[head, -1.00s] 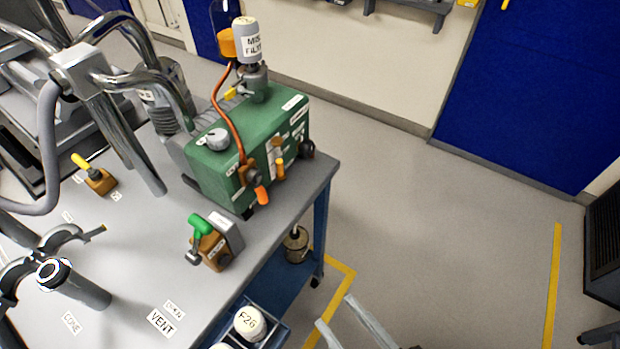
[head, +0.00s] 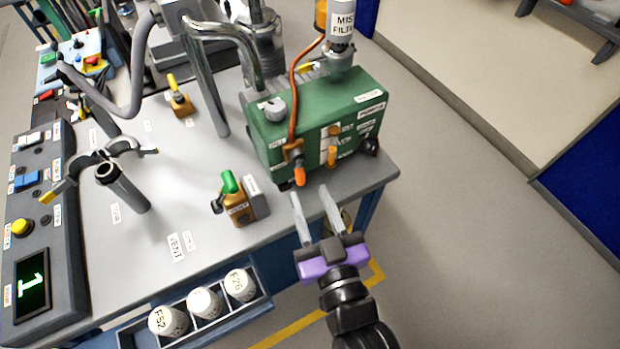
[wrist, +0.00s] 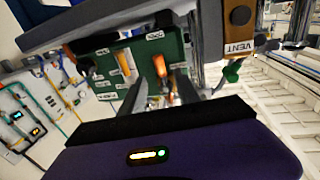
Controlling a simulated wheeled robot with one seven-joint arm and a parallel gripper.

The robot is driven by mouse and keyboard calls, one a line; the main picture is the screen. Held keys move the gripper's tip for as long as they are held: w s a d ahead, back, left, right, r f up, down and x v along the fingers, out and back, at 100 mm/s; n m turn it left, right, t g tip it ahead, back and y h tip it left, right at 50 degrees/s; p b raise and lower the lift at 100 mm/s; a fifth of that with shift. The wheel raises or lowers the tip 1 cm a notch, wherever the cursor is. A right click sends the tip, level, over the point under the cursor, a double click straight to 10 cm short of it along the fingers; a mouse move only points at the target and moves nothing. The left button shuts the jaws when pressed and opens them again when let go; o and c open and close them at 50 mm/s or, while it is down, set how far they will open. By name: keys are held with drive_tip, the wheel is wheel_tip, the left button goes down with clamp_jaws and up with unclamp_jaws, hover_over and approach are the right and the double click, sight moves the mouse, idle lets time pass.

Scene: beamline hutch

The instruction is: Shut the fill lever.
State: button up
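The green pump box (head: 350,105) stands on the cart's right side. A copper tube runs down its front to a brass valve with an orange-tipped lever (head: 299,177) pointing down, which looks like the fill lever; its label is too small to read surely. It also shows in the wrist view (wrist: 160,67). A second orange handle (head: 332,156) sits to its right. My gripper (head: 312,192) is open and empty, its two fingers pointing at the pump front just below and right of the lever, seemingly apart from it. In the wrist view the fingers (wrist: 160,92) straddle the lever's line.
A brass vent valve with a green lever (head: 236,203) stands left of my gripper. A yellow-handled valve (head: 180,102) is farther back. A rack with white canisters (head: 203,302) hangs at the cart's front edge. Floor to the right (head: 470,230) is clear.

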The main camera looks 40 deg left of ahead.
sight(302, 178)
drive_tip(key=shift+x, duration=2.15)
clamp_jaws()
